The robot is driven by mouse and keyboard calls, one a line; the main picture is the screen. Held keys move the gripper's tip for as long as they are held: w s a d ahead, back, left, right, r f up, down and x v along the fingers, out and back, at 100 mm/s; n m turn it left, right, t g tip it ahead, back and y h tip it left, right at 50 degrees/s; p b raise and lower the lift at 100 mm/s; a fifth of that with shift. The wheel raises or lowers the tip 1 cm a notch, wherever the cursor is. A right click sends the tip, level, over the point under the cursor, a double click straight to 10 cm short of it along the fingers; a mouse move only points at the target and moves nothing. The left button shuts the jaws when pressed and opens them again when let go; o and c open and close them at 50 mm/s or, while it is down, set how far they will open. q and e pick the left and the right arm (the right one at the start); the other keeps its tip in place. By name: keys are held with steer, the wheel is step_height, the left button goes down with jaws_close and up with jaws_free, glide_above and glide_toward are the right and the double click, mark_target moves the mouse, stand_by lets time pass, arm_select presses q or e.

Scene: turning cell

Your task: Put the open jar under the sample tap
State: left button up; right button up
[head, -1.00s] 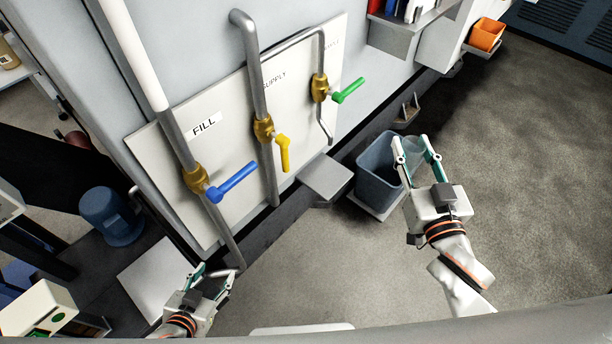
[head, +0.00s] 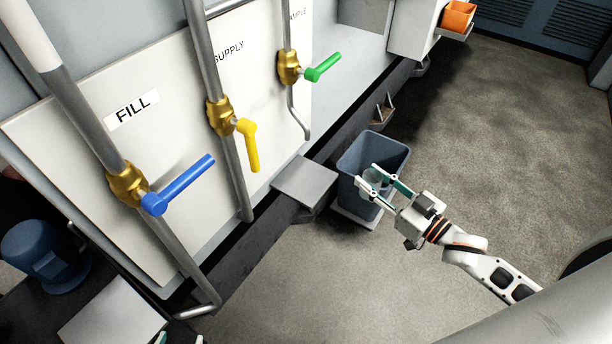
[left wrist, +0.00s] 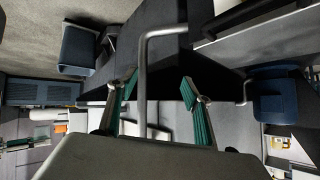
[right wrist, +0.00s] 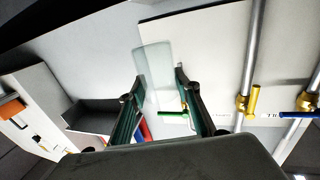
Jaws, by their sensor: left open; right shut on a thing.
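My right gripper (head: 368,177) is shut on the clear jar (head: 375,180). In the head view the jar overlaps the blue bin, right of the sample tap. The jar (right wrist: 153,68) shows as a pale see-through shape between the fingers in the right wrist view; its mouth is hard to make out. The sample tap (head: 290,67) has a brass valve, a green handle and a bent spout (head: 304,130). A grey platform (head: 306,181) stands below the spout, with nothing on it. My left gripper (left wrist: 160,92) is open; a bent grey pipe appears between its fingers.
The supply pipe with yellow handle (head: 250,146) and the fill pipe with blue handle (head: 182,184) stand left of the sample tap. The blue bin (head: 355,160) stands right of the platform. An orange container (head: 458,16) is far right. The floor at right is clear.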

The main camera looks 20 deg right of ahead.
steer(key=w+a+b, duration=0.2)
steer(key=w+a, duration=0.9)
steer(key=w, duration=0.3)
steer(key=f+b, duration=0.1)
steer(key=f, duration=0.2)
steer(key=f+b, duration=0.1)
steer(key=f, duration=0.3)
steer(key=shift+w+a, duration=0.15)
steer(key=shift+a, duration=0.05)
steer(key=shift+w+a+f+b, duration=0.1)
steer(key=shift+w+f+b, duration=0.05)
steer(key=shift+f+b, duration=0.2)
steer(key=shift+w+r, duration=0.1)
steer(key=shift+r, duration=0.3)
steer(key=shift+f, duration=0.1)
steer(key=o, duration=1)
arm_select(q)
steer(key=shift+w+d+f, duration=0.15)
steer(key=shift+w+d, duration=0.4)
steer(key=shift+d, duration=0.15)
steer(key=shift+s, duration=0.1)
